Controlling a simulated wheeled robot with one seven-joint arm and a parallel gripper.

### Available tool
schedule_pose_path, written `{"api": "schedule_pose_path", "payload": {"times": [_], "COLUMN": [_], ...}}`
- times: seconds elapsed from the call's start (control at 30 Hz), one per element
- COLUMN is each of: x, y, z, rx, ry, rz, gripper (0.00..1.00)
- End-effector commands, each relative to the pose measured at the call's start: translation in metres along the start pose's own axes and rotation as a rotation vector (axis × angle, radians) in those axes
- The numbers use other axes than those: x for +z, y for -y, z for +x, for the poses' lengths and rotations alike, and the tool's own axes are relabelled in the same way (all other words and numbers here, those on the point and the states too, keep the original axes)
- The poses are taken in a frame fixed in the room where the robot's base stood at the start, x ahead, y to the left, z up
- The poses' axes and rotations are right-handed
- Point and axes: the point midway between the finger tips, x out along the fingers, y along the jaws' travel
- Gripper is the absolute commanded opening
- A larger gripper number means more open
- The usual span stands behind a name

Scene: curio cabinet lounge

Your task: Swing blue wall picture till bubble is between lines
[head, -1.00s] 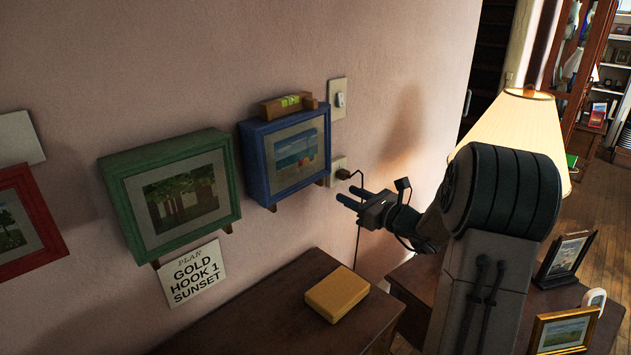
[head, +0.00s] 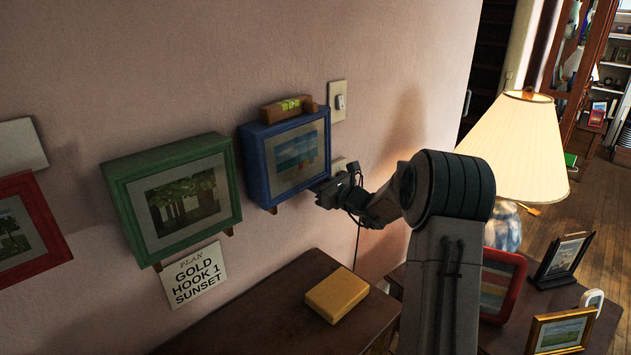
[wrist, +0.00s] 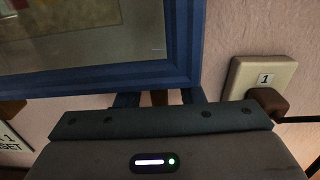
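The blue wall picture (head: 268,172) hangs on the wall with a beach scene in it, looking tilted in the head view. A wooden level (head: 272,113) with a yellow-green vial (head: 291,104) rests on its top edge; the bubble and lines are too small to read. My gripper (head: 316,187) is at the picture's lower right corner. In the wrist view the blue frame (wrist: 182,60) fills the upper left. My two fingers show apart just below it, with a brown peg (wrist: 160,98) between them. Contact with either cannot be told.
A green picture (head: 130,200) hangs to the left, with a plan sign (head: 195,276) below. A wall outlet (wrist: 250,75) with a brown plug (wrist: 265,103) and cord is close right of my gripper. A yellow box (head: 337,293) lies on the cabinet below; a lamp (head: 520,145) stands right.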

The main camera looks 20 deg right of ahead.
Motion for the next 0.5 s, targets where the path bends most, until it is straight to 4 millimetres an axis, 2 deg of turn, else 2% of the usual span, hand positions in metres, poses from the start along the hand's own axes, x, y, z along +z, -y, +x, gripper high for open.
{"api": "schedule_pose_path", "payload": {"times": [0.07, 0.1, 0.2, 0.5], "x": [-0.0001, -0.0002, -0.0002, -0.0036], "y": [0.0, 0.0, -0.0001, -0.0014], "z": [-0.0002, -0.0002, -0.0003, -0.0005], "rx": [0.0, 0.0, 0.0, 0.001], "ry": [0.0, 0.0, 0.0, 0.0], "rz": [0.0, 0.0, 0.0, 0.0], "gripper": [0.35, 0.29, 0.01, 0.0]}}
